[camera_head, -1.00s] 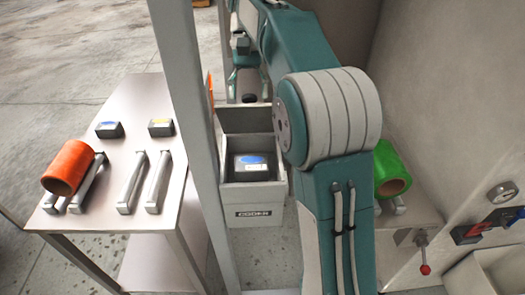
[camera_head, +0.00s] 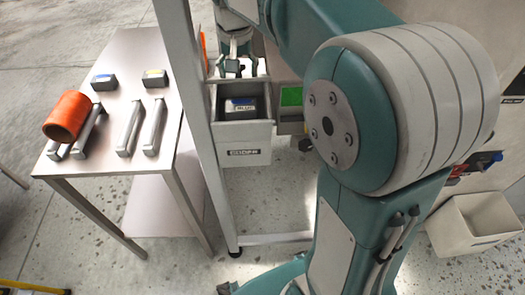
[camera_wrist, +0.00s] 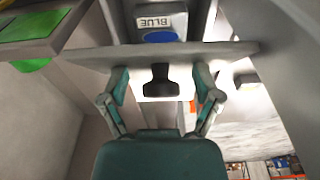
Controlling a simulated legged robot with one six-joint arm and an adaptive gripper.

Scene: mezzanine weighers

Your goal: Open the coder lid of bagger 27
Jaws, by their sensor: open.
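The coder (camera_head: 245,157) is a grey-white box inside the frame of the machine. Its top is open, and a dark cassette with a blue label (camera_head: 240,108) sits inside. A pale panel, seemingly its lid (camera_wrist: 95,57), stands raised at the box's rear. A black knob (camera_wrist: 160,82) projects from it towards my gripper. My gripper (camera_head: 234,68) is behind the box; in the wrist view its fingers (camera_wrist: 160,88) are spread on either side of the knob, with gaps showing. The cassette, marked BLUE, also shows beyond the panel's edge in the wrist view (camera_wrist: 158,22).
A steel side table (camera_head: 110,135) holds an orange roll (camera_head: 67,117), two small cassettes and metal rails. A frame post (camera_head: 190,110) stands between table and coder. A green-topped part (camera_head: 291,97) is right of the coder. A bin (camera_head: 475,222) is lower right.

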